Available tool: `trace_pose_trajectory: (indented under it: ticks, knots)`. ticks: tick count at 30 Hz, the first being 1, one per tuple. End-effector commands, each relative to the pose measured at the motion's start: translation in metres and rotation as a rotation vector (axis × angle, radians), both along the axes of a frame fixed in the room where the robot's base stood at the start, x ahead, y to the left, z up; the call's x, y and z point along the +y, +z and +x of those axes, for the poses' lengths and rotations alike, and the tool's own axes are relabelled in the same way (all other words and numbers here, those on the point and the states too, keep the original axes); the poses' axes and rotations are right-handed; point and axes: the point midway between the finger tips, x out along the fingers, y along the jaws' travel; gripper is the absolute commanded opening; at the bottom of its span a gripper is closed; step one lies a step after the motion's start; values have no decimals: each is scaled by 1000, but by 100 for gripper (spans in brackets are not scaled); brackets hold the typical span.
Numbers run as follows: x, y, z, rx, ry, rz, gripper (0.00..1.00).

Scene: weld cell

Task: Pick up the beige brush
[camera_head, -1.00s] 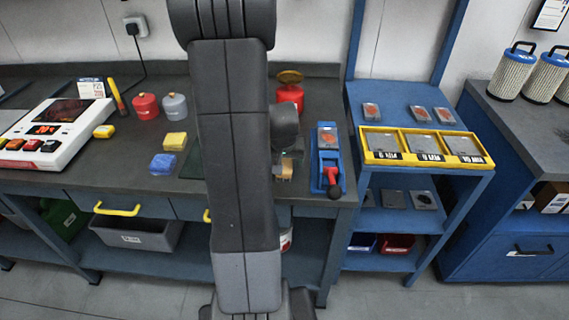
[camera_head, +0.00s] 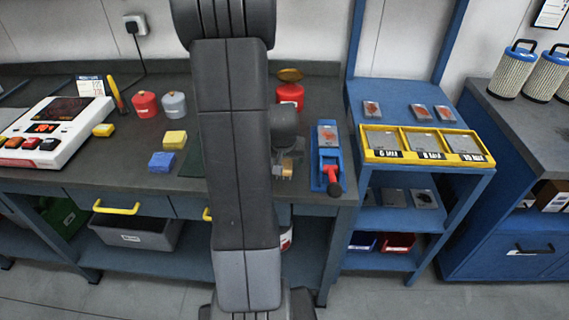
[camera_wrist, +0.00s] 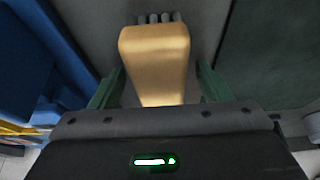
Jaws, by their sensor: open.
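The beige brush (camera_wrist: 155,60) lies on the grey bench top in the wrist view, with its beige block toward me and a row of dark grey bristle tufts at the far end. My gripper (camera_wrist: 158,88) is open, with one green finger on each side of the block and a visible gap on both sides. The near end of the block is hidden behind the gripper body. In the head view a small part of the beige brush (camera_head: 287,171) shows beside my arm, which hides most of the gripper.
A blue fixture with a red-knobbed lever (camera_head: 329,170) stands just right of the brush. A dark green mat (camera_wrist: 275,50) lies beside it in the wrist view. Yellow (camera_head: 174,139) and blue (camera_head: 163,161) blocks and a red can (camera_head: 290,95) are also on the bench.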

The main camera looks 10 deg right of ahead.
Motion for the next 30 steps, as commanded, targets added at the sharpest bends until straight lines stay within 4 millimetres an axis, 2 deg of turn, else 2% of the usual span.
trace_pose_trajectory:
  ticks: [11,18,19,30]
  knots:
    - [0,-1,0,0,0,0,69]
    - [0,-1,0,0,0,0,22]
    - [0,-1,0,0,0,0,20]
    - [0,6,0,1,0,0,20]
